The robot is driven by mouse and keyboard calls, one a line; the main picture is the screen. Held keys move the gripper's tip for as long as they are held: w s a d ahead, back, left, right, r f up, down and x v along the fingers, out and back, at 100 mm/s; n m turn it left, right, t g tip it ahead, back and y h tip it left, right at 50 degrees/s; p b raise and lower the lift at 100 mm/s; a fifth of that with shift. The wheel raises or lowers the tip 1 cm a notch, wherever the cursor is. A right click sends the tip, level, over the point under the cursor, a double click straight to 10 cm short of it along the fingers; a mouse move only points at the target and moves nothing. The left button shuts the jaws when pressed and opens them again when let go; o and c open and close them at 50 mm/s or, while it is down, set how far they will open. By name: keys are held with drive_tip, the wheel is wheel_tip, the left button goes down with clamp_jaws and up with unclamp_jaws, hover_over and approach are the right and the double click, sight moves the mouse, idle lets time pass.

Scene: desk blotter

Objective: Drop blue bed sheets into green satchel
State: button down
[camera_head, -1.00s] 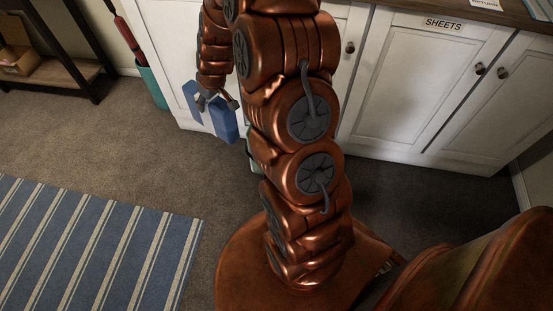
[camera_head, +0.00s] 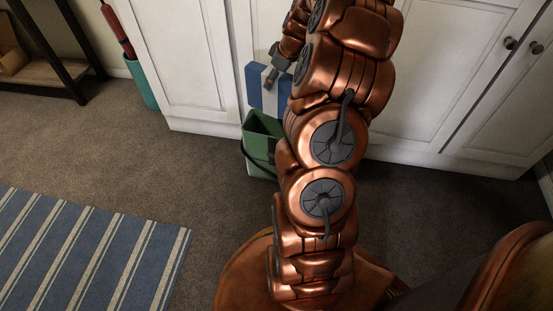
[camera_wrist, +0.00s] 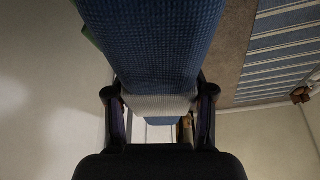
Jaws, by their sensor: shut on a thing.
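The blue bed sheets (camera_head: 258,88), a folded bundle with a pale band, hang from my gripper (camera_head: 276,68) in the head view. In the wrist view the sheets (camera_wrist: 155,45) fill the upper middle, and my gripper (camera_wrist: 160,104) is shut on them at the pale band. The green satchel (camera_head: 262,128) stands on the floor in front of the white cabinets, with its open top and a dark strap showing. The sheets are above the satchel in the picture. My arm hides the satchel's right side. A green edge (camera_wrist: 91,36) shows beside the sheets in the wrist view.
White cabinets (camera_head: 185,60) with dark knobs stand behind the satchel. A striped blue rug (camera_head: 75,250) lies at the lower left. A teal bin (camera_head: 142,84) and a dark shelf (camera_head: 72,62) stand at the upper left. Carpet left of the satchel is clear.

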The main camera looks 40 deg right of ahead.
sight(292, 75)
drive_tip(key=shift+s+d+f+b, duration=0.25)
drive_tip(key=shift+s+d, duration=0.1)
drive_tip(key=shift+d, duration=0.1)
drive_tip(key=shift+s+d+f+b, duration=0.2)
drive_tip(key=shift+s+d, duration=0.15)
drive_tip(key=shift+d, duration=0.1)
drive_tip(key=shift+f+b, duration=0.8)
drive_tip(key=shift+f, duration=2.15)
drive_tip(key=shift+c, duration=1.6)
unclamp_jaws()
drive_tip(key=v, duration=1.2)
